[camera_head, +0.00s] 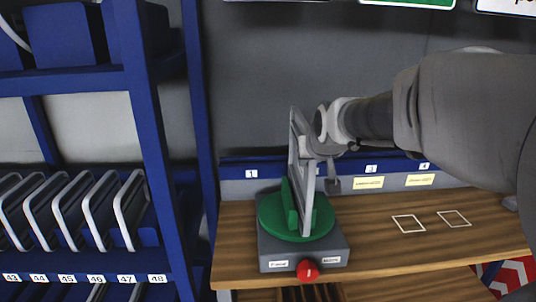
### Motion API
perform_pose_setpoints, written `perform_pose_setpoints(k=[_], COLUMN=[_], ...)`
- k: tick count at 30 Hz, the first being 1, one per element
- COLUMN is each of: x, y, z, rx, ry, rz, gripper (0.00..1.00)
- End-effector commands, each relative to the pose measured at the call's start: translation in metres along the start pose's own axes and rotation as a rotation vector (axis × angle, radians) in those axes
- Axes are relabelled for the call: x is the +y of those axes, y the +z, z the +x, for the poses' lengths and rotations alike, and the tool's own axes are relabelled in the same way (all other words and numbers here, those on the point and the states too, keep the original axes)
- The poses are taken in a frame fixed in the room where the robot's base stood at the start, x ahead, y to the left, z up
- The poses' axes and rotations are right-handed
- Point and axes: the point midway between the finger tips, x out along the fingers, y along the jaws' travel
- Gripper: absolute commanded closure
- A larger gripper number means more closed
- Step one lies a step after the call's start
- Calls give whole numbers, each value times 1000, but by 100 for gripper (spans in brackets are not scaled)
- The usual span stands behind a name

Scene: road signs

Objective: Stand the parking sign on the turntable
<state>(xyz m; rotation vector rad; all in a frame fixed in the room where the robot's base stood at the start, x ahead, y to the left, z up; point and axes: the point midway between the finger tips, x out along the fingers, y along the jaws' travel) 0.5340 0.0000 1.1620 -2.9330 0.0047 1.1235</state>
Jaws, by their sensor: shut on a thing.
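The turntable (267,223) is a green disc on a grey box with a red knob (308,270) at its front, on the wooden bench. A flat grey sign (308,200) stands upright on the disc, seen nearly edge-on beside a green upright holder (289,205). Its face is hidden, so I cannot read whether it is the parking sign. My gripper (318,148) is at the sign's upper right edge, shut on it. The fingertips are partly hidden by the sign and the wrist.
A blue rack (155,130) with several grey-edged panels (75,210) in numbered slots stands at the left. White square outlines (408,224) mark the bench at the right, which is clear. A blue numbered rail (270,166) runs behind the turntable.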

Motion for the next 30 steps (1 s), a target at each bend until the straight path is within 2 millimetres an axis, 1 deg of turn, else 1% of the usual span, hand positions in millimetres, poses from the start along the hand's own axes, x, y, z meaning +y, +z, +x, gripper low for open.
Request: perform_pose_setpoints(k=[4,19,20,24,25,30], x=[0,0,0,0,0,0], y=[-2,5,4,4,5,5], z=[-1,5,4,5,5,5], rx=[6,6,6,4,3,2], ry=[0,0,0,0,0,0], rz=[0,0,0,0,0,0], gripper=[100,100,75,50,45,45])
